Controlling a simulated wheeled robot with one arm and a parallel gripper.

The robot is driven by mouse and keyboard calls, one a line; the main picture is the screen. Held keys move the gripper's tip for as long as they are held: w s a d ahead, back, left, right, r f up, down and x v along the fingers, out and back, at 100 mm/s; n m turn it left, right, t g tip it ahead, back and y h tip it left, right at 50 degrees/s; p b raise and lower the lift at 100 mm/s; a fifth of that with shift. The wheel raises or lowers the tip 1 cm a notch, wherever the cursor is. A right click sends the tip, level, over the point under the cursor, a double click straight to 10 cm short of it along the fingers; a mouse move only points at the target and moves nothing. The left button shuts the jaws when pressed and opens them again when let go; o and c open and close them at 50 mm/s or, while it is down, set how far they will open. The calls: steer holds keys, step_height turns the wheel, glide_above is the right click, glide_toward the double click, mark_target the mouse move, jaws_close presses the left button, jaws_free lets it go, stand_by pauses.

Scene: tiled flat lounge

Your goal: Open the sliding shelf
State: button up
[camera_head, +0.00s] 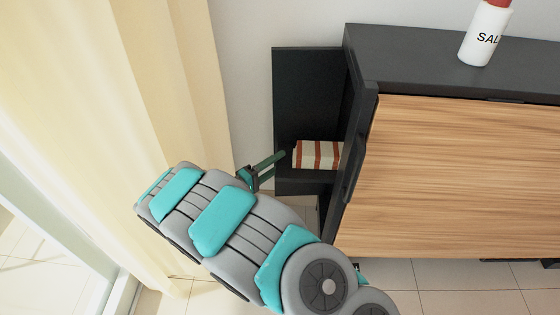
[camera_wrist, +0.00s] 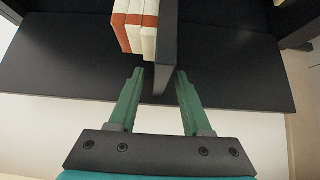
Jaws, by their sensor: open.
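The sliding shelf belongs to a dark cabinet (camera_head: 450,55) with a wood-grain front (camera_head: 460,180). A dark open compartment (camera_head: 312,85) shows at its left end, with red-and-cream striped books (camera_head: 318,155) inside. My gripper (camera_head: 284,156) is at this compartment, just left of the books. In the wrist view, my gripper (camera_wrist: 159,73) is open, its green fingers on either side of a dark upright panel (camera_wrist: 167,45). The books (camera_wrist: 136,22) stand left of that panel, above a dark board (camera_wrist: 70,60). I cannot tell whether the fingers touch the panel.
A white salt shaker (camera_head: 484,38) with a red cap stands on the cabinet top. A cream curtain (camera_head: 165,80) hangs close on the left, beside my arm. Tiled floor (camera_head: 450,285) shows below the cabinet.

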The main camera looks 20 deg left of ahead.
steer(key=shift+w+d, duration=0.3)
steer(key=shift+w, duration=0.2)
jaws_close()
stand_by(1.2)
